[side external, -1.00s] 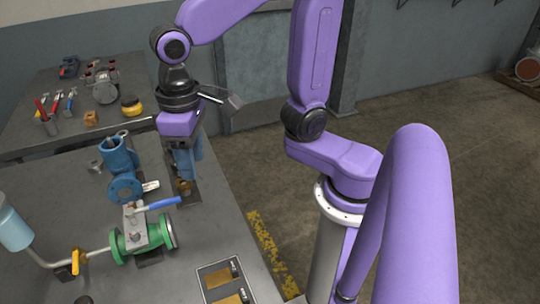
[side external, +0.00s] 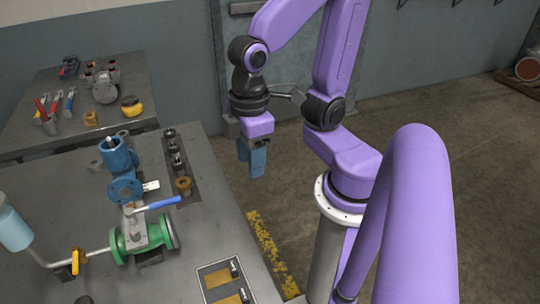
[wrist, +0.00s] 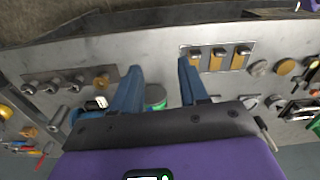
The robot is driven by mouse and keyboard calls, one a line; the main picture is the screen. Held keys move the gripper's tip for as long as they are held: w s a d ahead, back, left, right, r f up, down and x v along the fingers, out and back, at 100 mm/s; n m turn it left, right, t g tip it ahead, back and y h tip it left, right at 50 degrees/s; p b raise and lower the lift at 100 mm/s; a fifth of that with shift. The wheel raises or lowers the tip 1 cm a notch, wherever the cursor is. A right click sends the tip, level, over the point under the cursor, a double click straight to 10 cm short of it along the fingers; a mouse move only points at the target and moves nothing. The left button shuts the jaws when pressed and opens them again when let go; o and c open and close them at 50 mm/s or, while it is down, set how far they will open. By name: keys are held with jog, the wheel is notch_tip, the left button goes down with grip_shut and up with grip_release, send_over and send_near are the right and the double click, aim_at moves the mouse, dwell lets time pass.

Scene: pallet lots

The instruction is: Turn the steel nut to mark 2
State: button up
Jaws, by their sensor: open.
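A dark strip (side external: 172,170) lies along the right part of the bench in the side view. It carries several grey metal fittings (side external: 174,149) and a brass nut (side external: 183,184) at its near end. The strip's grey fittings (wrist: 52,87) and brass nut (wrist: 101,80) also show at the left of the wrist view. I cannot tell which grey one is the steel nut, and no mark 2 is readable. My gripper (side external: 251,168) appears right of the strip, apart from it. In the wrist view its blue fingers (wrist: 160,68) are spread with nothing held between them.
A panel with brass plates (side external: 228,284) lies at the bench's near edge. A second bench with tools (side external: 80,90) stands behind.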

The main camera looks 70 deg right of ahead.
jog(key=shift+s+d+f+n, duration=0.3)
jog(key=shift+s+d+n, duration=0.3)
jog(key=shift+s, duration=0.2)
jog(key=shift+s+d+f+n, duration=0.3)
jog(key=shift+s+d+n, duration=0.25)
jog(key=shift+s, duration=0.2)
notch_tip(320, 180, up, 9)
jog(key=m, duration=1.3)
send_over(134, 234)
jog(key=shift+m, duration=0.25)
notch_tip(134, 234, down, 17)
jog(key=shift+f, duration=0.1)
jog(key=shift+c, duration=0.3)
grip_shut()
